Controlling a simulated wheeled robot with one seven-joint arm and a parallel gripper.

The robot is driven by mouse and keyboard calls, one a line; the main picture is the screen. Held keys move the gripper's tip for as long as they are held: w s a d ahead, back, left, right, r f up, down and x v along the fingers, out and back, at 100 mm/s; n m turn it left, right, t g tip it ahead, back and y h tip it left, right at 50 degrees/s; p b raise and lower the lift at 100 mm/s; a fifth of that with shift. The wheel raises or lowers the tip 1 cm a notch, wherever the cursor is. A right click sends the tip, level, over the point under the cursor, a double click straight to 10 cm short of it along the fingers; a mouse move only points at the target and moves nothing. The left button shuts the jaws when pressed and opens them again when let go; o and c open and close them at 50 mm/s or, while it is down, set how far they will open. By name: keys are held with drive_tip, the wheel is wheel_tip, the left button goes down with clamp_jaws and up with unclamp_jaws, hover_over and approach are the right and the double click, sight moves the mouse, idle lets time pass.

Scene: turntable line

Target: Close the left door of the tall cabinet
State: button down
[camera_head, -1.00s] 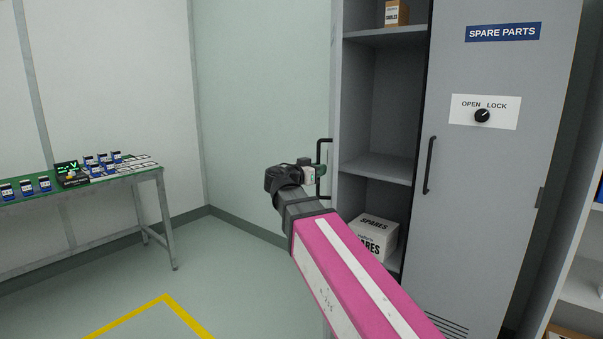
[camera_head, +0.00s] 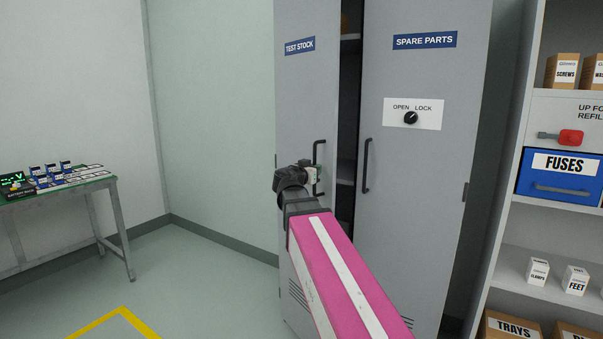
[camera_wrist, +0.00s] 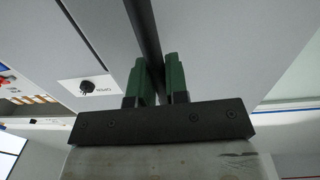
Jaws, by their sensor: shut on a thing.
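The tall cabinet's left door (camera_head: 304,100), grey with a TEST STOCK label (camera_head: 300,46), stands partly open in the head view, with a dark gap between it and the right door. Its black bar handle (camera_head: 323,150) also shows in the wrist view (camera_wrist: 143,28). My gripper (camera_head: 316,178) is at this handle; in the wrist view its green fingers (camera_wrist: 159,82) sit on both sides of the bar. The right door (camera_head: 415,190) looks closed and bears a SPARE PARTS label, a black handle (camera_head: 367,165) and an OPEN/LOCK knob (camera_head: 411,118).
An open shelf rack (camera_head: 512,228) stands at the right with a blue FUSES bin (camera_head: 558,178) and several boxes. A green-topped table (camera_head: 60,190) with small blue items stands at the left. Floor between is clear, with yellow tape (camera_head: 124,310).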

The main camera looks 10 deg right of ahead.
sight(335, 171)
drive_tip(key=w+d+n+t+y, duration=0.2)
drive_tip(key=w+d, duration=0.4)
drive_tip(key=d, duration=0.6)
drive_tip(key=shift+d+n+t+y, duration=0.2)
drive_tip(key=shift+n+t+y, duration=0.25)
drive_tip(key=shift+y, duration=0.25)
drive_tip(key=shift+w+d, duration=0.15)
drive_tip(key=shift+w, duration=0.05)
drive_tip(key=c, duration=1.2)
unclamp_jaws()
drive_tip(key=shift+d, duration=0.1)
drive_tip(key=shift+o, duration=0.2)
drive_tip(key=shift+s, duration=0.1)
drive_tip(key=v, duration=1)
drive_tip(key=shift+s+a, duration=0.25)
drive_tip(key=shift+f, duration=0.1)
